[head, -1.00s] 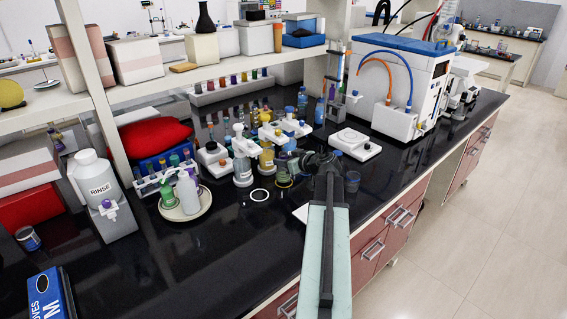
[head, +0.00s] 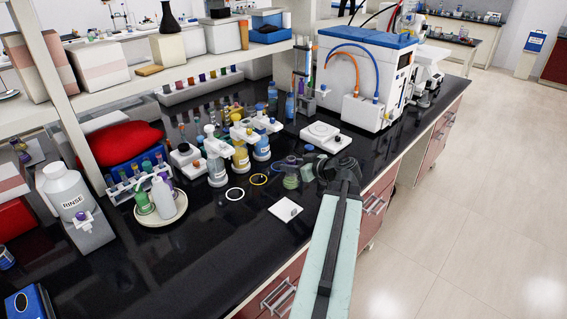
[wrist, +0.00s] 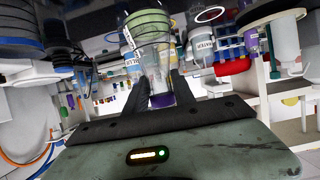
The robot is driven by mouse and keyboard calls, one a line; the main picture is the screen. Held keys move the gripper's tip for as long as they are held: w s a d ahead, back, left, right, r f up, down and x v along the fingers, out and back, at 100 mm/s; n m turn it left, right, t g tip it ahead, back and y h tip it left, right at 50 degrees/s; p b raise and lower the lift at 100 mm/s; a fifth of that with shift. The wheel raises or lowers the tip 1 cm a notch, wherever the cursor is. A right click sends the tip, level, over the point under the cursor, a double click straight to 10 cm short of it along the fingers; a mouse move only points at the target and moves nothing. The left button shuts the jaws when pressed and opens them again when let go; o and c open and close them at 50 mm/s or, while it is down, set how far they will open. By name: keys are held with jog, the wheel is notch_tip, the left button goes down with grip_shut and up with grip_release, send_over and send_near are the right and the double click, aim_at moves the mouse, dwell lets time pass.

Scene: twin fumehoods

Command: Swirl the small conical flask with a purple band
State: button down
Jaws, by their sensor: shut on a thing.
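The small conical flask (head: 291,181) holds green liquid. It is in my gripper (head: 298,165), in front of the white balance-like device on the bench. In the wrist view the flask (wrist: 150,28) appears upside down, its purple band (wrist: 162,100) at its narrow end between the two dark fingers of my gripper (wrist: 161,86). The fingers are shut on its neck. In the head view my gripper partly hides the flask's upper part. I cannot tell whether its base touches the bench.
A yellow ring (head: 258,180) and a white ring (head: 235,194) on the black bench are empty. A white square tile (head: 286,209) lies nearby. Wash bottles (head: 217,165) stand to the left, the flat white device (head: 325,137) behind.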

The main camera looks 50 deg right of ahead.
jog(key=shift+w+a+f, duration=0.1)
jog(key=shift+w+f, duration=0.15)
jog(key=shift+w, duration=0.1)
jog(key=shift+r, duration=0.3)
jog(key=shift+s+f, duration=0.1)
jog(key=shift+s, duration=0.35)
jog(key=shift+s+r, duration=0.2)
jog(key=shift+w+f, duration=0.2)
jog(key=shift+w, duration=0.2)
jog(key=shift+s, duration=0.15)
